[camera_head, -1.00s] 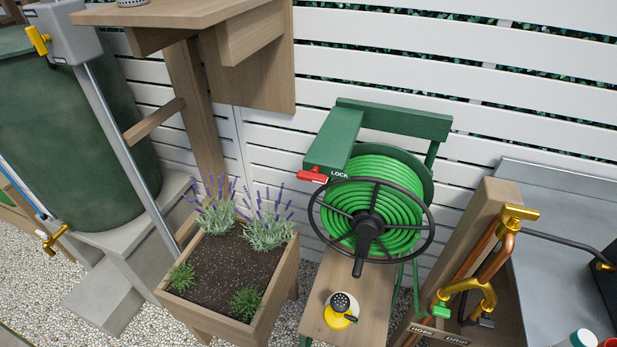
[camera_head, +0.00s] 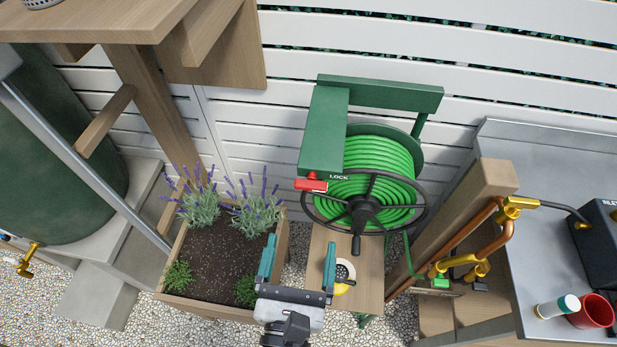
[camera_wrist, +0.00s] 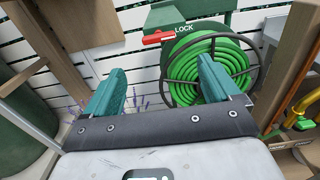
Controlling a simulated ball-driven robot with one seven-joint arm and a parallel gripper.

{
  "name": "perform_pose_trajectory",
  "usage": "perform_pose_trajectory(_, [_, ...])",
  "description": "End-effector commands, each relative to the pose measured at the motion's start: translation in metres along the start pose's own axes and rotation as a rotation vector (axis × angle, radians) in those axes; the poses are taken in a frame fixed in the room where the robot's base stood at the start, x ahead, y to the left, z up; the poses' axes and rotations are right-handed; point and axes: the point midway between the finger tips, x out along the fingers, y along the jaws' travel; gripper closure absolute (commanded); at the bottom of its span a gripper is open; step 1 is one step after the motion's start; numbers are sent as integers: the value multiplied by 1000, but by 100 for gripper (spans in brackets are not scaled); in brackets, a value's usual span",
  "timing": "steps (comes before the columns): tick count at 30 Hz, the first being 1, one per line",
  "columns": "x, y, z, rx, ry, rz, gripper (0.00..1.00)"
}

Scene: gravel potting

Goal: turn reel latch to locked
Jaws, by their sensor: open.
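The red reel latch (camera_head: 311,184) sits on the lower front of the green housing (camera_head: 323,130), beside the LOCK label. It also shows in the wrist view (camera_wrist: 158,38), above and between my fingers. The reel holds a coiled green hose (camera_head: 375,170) behind a dark spoked handwheel (camera_head: 364,205). My gripper (camera_head: 299,262) is open and empty. In the head view it appears below the latch, between the planter and the wooden stand. It is apart from the latch.
A wooden planter (camera_head: 169,272) with lavender stands to the left. A yellow and black nozzle (camera_head: 343,275) lies on the wooden stand (camera_head: 360,262), partly behind my right finger. Copper pipes with brass valves (camera_head: 517,206) and a metal bench (camera_head: 540,260) are at right.

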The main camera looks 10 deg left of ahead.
Motion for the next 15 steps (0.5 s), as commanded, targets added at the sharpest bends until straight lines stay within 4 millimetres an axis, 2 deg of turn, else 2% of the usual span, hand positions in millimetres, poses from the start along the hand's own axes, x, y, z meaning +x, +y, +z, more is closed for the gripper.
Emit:
perform_pose_trajectory(5, [13,3,3,-17,-9,5,11])
perform_pose_trajectory(15, [74,2,3,-13,-8,3,11])
